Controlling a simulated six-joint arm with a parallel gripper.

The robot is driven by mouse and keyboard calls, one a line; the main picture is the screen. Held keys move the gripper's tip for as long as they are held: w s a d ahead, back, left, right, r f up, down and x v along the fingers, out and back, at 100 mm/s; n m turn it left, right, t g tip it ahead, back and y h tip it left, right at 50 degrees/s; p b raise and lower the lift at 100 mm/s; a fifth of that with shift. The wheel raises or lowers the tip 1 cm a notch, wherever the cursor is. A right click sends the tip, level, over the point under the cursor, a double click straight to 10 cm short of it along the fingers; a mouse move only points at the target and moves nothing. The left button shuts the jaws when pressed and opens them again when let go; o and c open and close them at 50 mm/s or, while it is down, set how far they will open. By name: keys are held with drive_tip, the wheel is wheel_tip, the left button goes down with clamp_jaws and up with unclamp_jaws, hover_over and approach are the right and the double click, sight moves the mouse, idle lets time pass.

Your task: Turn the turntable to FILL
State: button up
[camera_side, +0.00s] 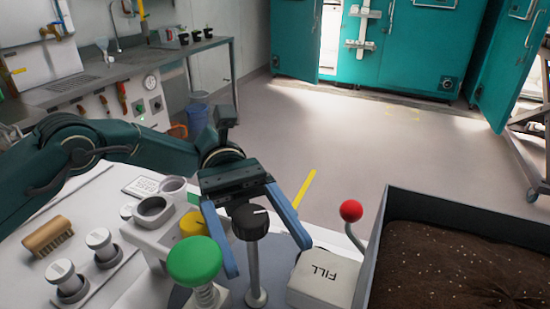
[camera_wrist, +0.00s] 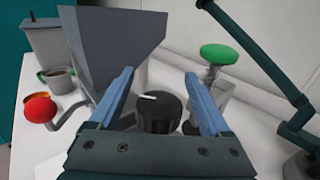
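A black knob (camera_side: 249,224) with a white pointer line stands on a grey post; it also shows in the wrist view (camera_wrist: 158,113). My gripper (camera_side: 270,260) is open, with one blue finger on each side of the knob; gaps show between fingers and knob in the wrist view (camera_wrist: 159,76). A pale block marked FILL (camera_side: 322,279) stands just right of the knob post. A grey-blue rounded surface (camera_side: 180,299), perhaps the turntable, shows partly at the bottom of the side view. Its full outline is hidden.
A green button on a spring (camera_side: 194,261) stands close left of the knob. A red-balled lever (camera_side: 351,211) and a soil-filled bin (camera_side: 378,250) are at the right. In the wrist view, a grey hopper (camera_wrist: 112,45) rises beyond the fingers.

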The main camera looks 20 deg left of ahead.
drive_tip(key=shift+n+t+h, duration=0.3)
drive_tip(key=shift+t, duration=0.1)
